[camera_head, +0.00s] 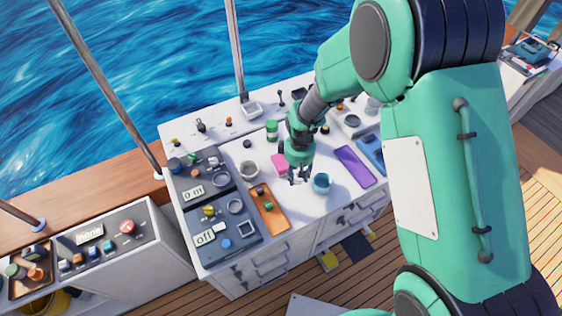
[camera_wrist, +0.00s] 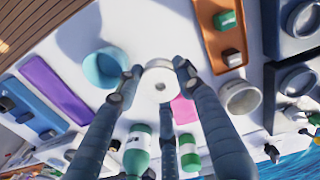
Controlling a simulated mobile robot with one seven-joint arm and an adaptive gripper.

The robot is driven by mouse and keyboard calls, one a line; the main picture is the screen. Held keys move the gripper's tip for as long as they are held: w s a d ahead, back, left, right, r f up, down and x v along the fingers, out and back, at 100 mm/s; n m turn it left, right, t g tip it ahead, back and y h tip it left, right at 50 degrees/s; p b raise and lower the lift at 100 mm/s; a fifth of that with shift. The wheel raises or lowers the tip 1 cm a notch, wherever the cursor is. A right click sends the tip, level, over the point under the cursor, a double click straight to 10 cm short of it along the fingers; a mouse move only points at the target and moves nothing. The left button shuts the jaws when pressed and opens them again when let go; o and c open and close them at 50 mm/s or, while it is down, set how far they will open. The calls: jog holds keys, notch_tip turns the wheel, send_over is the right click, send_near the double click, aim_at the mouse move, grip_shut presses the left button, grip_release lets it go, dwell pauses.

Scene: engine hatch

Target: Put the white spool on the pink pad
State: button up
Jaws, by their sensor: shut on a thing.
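The white spool (camera_wrist: 160,84) is round with a small dark hole in its middle. My gripper (camera_wrist: 157,72) is shut on it, with the fingers around its sides. In the head view my gripper (camera_head: 299,177) points down over the white counter, and I cannot make out the spool between the fingers. The pink pad (camera_head: 279,162) lies on the counter just left of and behind my fingers. It also shows in the wrist view (camera_wrist: 184,111), partly hidden by my fingers, and the spool is beside it in that view. The spool's height above the counter is unclear.
A teal bowl (camera_head: 321,183) stands close right of my gripper. A grey cup (camera_head: 249,169) and an orange tray (camera_head: 270,209) with small blocks are to the left. A purple mat (camera_head: 355,166) lies to the right. A green-and-white bottle (camera_wrist: 138,150) stands near the pad.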

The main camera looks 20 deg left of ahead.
jog(key=shift+s+a+f, duration=0.1)
jog(key=shift+s+a, duration=0.15)
jog(key=shift+s, duration=0.6)
jog(key=shift+s+a, duration=0.25)
jog(key=shift+s, duration=0.6)
jog(key=p, duration=0.1)
send_over(281, 161)
jog(key=shift+f, duration=0.75)
jog(key=shift+f+p, duration=0.45)
jog(key=shift+f, duration=1.3)
jog(key=shift+f, duration=0.1)
